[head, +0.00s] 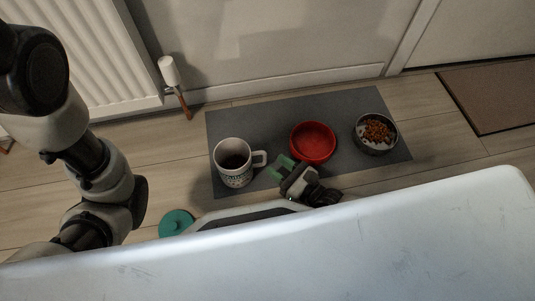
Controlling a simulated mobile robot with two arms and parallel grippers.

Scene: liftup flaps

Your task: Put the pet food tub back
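A white tub with a side handle (233,177), printed on its front and dark inside, stands upright and uncovered on the grey mat at the left. A round teal lid with a knob (177,222) lies on the floor in front of the mat's left end. My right gripper (279,166), with green fingertips, is low over the mat just right of the tub's handle. Its fingertips are apart with nothing seen between them; whether one touches the handle I cannot tell. My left arm comes down at the left edge; its gripper is not visible.
On the grey mat (260,121) stand an empty red bowl (313,143), close behind my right gripper, and a metal bowl with brown kibble (372,148). A brown doormat (490,95) lies at right.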

